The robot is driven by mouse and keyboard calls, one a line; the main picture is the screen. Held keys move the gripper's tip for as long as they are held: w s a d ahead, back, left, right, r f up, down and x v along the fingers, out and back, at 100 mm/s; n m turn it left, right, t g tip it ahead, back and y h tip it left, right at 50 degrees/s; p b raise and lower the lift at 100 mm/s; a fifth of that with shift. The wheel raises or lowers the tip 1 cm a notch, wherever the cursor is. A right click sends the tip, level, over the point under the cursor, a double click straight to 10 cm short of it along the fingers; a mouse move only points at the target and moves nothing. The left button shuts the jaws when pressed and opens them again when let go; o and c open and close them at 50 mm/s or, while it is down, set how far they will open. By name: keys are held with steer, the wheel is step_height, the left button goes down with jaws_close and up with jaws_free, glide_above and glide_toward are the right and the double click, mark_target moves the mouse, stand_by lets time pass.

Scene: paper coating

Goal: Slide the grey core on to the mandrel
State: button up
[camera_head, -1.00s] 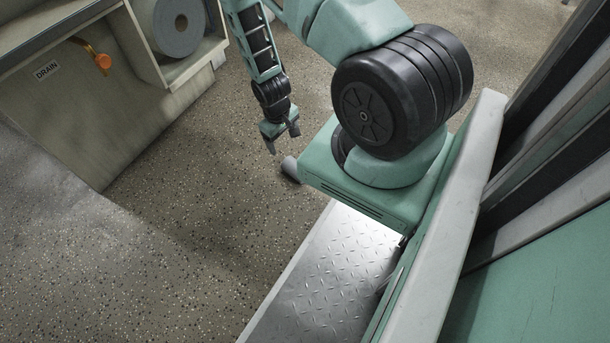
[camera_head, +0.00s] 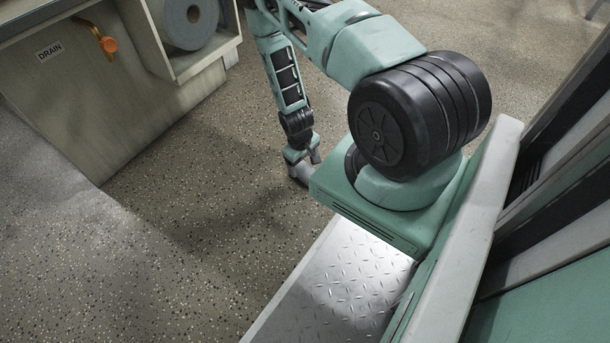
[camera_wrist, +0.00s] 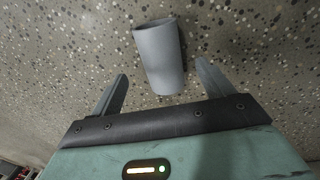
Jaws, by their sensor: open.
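The grey core (camera_wrist: 160,58) is a plain grey tube lying on the speckled floor. In the wrist view it shows ahead of and between the two fingers of my gripper (camera_wrist: 161,72), which are spread wide with nothing held. Its lower end reaches in between the fingers; whether it is lower than the fingertips I cannot tell. In the head view, the core (camera_head: 299,173) is partly hidden by my gripper (camera_head: 303,160), just beside my base. I cannot make out the mandrel in either view.
A cabinet (camera_head: 90,110) with a DRAIN label and an orange-handled valve (camera_head: 108,45) stands at the upper left. A blue-grey roll (camera_head: 188,20) sits in its open bay. The floor (camera_head: 180,230) between cabinet and base is clear.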

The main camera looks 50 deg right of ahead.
mark_target(304, 168)
steer(key=f+b, duration=0.4)
steer(key=f, duration=0.1)
steer(key=shift+d+f, duration=0.1)
steer(key=shift+d, duration=0.1)
steer(key=c, duration=1.1)
steer(key=shift+c, duration=0.2)
